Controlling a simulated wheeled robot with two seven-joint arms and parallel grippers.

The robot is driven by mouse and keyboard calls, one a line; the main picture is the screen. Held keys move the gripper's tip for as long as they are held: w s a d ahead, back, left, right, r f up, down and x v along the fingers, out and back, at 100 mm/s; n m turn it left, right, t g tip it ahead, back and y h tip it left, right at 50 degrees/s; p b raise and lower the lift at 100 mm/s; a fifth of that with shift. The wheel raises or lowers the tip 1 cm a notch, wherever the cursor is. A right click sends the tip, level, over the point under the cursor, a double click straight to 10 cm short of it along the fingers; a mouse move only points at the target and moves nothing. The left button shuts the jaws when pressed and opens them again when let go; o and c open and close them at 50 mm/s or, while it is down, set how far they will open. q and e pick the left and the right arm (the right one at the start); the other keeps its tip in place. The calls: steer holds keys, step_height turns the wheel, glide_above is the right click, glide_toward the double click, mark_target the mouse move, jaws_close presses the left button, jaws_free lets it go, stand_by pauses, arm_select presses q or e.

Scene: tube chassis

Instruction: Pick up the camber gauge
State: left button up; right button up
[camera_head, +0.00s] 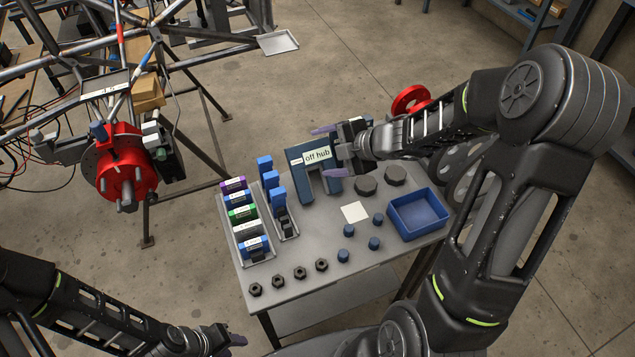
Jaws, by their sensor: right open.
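A blue, upside-down-U-shaped piece (297,177) with a pale label reading "off hub" stands at the back of the grey table. It may be the camber gauge; I cannot read that name on anything. My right gripper (326,151) is open at its right side, one purple fingertip behind the label and one in front of its right leg. Whether they touch it I cannot tell. My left gripper (232,341) is low at the bottom edge, in front of the table and away from the piece; its jaw gap is not clear.
The table (325,222) holds a rack of coloured labelled blocks (241,213), blue blocks (276,195), dark nuts (300,272), dark round pieces (366,186), small blue cylinders (347,229) and a blue bin (418,214). A red hub (127,172) on a tube chassis stands left.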

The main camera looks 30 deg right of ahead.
mark_target(311, 153)
steer(key=b+x, duration=0.1)
steer(key=x, duration=0.3)
steer(key=shift+w+a+f, duration=0.15)
steer(key=shift+w+f, duration=0.1)
steer(key=shift+w, duration=0.05)
steer(key=shift+c, duration=0.2)
steer(key=shift+r, duration=0.15)
jaws_close()
stand_by(0.6)
